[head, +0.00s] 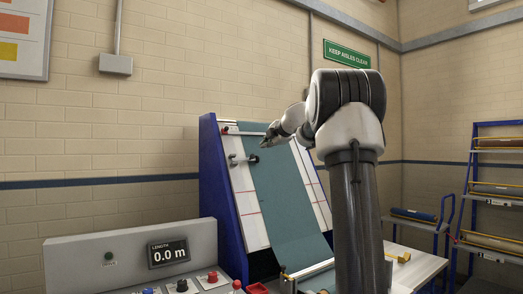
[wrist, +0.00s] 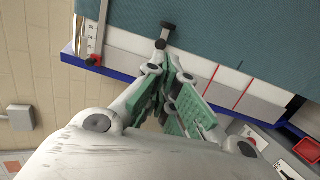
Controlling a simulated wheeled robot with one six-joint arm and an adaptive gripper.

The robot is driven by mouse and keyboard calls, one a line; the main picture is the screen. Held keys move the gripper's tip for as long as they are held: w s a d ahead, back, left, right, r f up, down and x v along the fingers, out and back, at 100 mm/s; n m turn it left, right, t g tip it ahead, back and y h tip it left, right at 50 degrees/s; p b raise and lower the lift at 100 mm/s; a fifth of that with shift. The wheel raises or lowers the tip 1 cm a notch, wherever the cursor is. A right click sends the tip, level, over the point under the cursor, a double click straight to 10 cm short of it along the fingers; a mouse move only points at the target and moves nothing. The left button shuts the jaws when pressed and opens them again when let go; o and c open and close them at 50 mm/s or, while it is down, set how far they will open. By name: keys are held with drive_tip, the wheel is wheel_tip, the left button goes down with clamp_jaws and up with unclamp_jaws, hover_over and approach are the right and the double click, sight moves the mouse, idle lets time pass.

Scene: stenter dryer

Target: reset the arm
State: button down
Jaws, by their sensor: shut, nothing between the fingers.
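My arm rises in front of the inclined board in the head view, bent over to the left at its top. My gripper (head: 268,141) is in front of the upper part of the teal cloth (head: 285,195). In the wrist view my gripper (wrist: 172,78) shows its green-padded fingers close together, with nothing held. A black-ended handle (wrist: 167,30) appears just beyond the fingers; it also shows in the head view (head: 252,159), a little below and left of my gripper. I cannot tell whether they touch.
The board has a blue side frame (head: 213,175) and a rail with a red end (head: 226,130) across its top. A control panel (head: 130,258) with a "0.0 m" display (head: 168,253) stands front left. Racks with rolls (head: 495,190) stand at the right.

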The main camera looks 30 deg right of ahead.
drive_tip(key=s+d+f+m+g+h, duration=0.1)
drive_tip(key=s+d+m+h, duration=0.15)
drive_tip(key=d, duration=0.25)
drive_tip(key=s+d+f+m+h, duration=0.1)
drive_tip(key=s+d+m+h, duration=0.1)
drive_tip(key=d+m+h, duration=0.3)
drive_tip(key=s+d+f+m+g, duration=0.2)
drive_tip(key=s+f+m+g, duration=0.4)
drive_tip(key=s, duration=0.6)
drive_tip(key=s+a+f+m+g+y, duration=0.2)
drive_tip(key=s+a+f+m, duration=0.1)
drive_tip(key=s+a+f, duration=0.5)
drive_tip(key=s+a+f+m+g+y, duration=0.25)
drive_tip(key=s+a+f, duration=0.45)
drive_tip(key=s, duration=0.4)
drive_tip(key=s+a+f+t+y, duration=0.1)
drive_tip(key=s+a+f+y, duration=0.1)
drive_tip(key=s+a, duration=0.3)
drive_tip(key=s+a+f+n+y, duration=0.1)
drive_tip(key=s+a, duration=0.4)
drive_tip(key=a, duration=0.7)
wheel_tip(320, 180, down, 2)
drive_tip(key=shift+s+a+f+t+y, duration=0.1)
drive_tip(key=shift+s+a+t+y, duration=0.2)
drive_tip(key=shift+y, duration=0.3)
drive_tip(key=shift+d, duration=0.1)
